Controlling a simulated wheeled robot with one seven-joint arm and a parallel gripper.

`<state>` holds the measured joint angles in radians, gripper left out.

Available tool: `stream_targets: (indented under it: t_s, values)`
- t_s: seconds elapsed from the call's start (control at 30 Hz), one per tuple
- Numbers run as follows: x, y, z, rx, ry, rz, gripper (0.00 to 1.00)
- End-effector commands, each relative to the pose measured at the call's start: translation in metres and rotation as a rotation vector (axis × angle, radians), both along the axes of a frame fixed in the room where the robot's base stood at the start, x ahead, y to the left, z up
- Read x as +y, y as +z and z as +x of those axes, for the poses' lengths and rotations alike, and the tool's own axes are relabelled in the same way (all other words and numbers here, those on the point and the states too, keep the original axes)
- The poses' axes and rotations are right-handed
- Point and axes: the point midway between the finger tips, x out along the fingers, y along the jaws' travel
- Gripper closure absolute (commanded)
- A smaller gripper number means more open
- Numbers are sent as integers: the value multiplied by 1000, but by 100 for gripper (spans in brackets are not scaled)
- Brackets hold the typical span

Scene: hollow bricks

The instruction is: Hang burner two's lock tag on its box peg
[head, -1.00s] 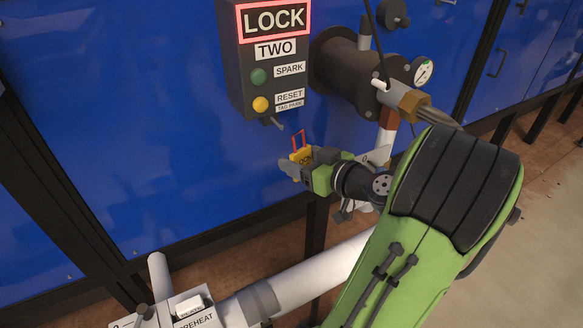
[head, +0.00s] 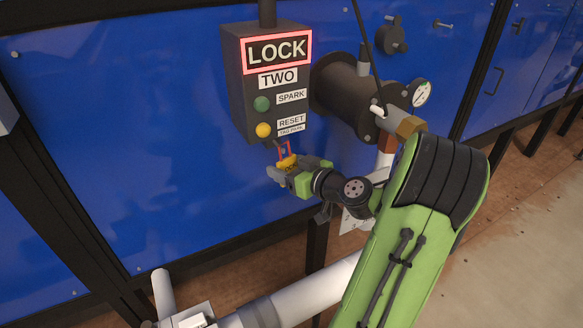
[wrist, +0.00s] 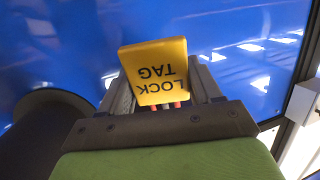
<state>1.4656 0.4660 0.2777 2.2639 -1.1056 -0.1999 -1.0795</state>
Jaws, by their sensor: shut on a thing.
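The yellow lock tag (head: 288,162) with a red wire loop (head: 284,148) is held by my gripper (head: 282,170), just below the box marked LOCK TWO (head: 272,85). The loop stands up from the tag, its top close under the box's lower edge. The box peg is hard to make out there; I cannot tell whether the loop is around it or in front of it. In the wrist view the tag (wrist: 155,70) sits between the fingers, its LOCK TAG lettering upside down. Only the red ends of the loop show there.
A dark burner pipe with a brass fitting (head: 410,125) and a gauge (head: 421,93) stands right of the box. A white pipe (head: 300,292) runs below my arm. The blue panel (head: 150,150) left of the box is clear.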

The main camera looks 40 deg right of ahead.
Motion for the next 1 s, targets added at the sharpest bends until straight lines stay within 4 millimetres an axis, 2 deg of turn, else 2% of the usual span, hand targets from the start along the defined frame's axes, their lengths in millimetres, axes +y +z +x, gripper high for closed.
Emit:
stream_targets:
  t_s: [0.13, 0.33, 1.0]
  values:
    - [-3, 1, 10, 0, 1, 1, 66]
    - [-5, -11, 20, 0, 1, -1, 66]
    - [-6, -12, 21, 0, 0, 0, 66]
